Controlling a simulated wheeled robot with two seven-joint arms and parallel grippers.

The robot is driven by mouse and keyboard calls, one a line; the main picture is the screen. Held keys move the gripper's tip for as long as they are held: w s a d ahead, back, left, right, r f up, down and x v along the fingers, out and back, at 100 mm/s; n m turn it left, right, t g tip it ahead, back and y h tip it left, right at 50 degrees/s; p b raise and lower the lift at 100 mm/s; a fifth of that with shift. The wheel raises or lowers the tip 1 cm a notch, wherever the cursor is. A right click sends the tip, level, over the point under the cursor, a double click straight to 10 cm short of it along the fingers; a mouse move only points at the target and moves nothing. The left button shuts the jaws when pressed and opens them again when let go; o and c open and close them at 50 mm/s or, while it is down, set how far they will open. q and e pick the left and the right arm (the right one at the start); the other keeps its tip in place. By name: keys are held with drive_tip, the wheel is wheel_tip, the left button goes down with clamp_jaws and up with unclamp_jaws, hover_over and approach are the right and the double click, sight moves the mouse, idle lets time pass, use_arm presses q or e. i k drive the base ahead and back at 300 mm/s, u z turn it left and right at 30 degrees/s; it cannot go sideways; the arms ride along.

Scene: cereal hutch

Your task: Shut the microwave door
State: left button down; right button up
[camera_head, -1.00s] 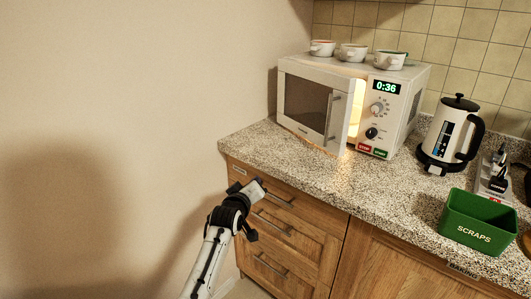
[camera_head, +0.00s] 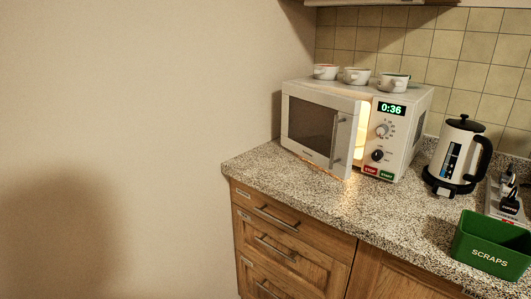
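The white microwave (camera_head: 405,135) stands on the speckled counter near the back left corner. Its display reads 0:36 and warm light shows from inside. Its door (camera_head: 316,131) has a dark window and a vertical handle (camera_head: 335,140) on its right edge. The door stands slightly ajar, with a lit gap (camera_head: 362,135) between its right edge and the control panel. Neither of my grippers shows in the head view now.
Several cups (camera_head: 356,76) stand on top of the microwave. A white and black kettle (camera_head: 457,156), a power strip with plugs (camera_head: 509,203) and a green SCRAPS bin (camera_head: 492,243) stand to the right. The counter (camera_head: 340,203) in front of the microwave is clear.

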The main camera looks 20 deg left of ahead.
sight(320, 126)
drive_tip(key=u, duration=1.05)
drive_tip(key=i, duration=0.7)
drive_tip(key=z, duration=1.5)
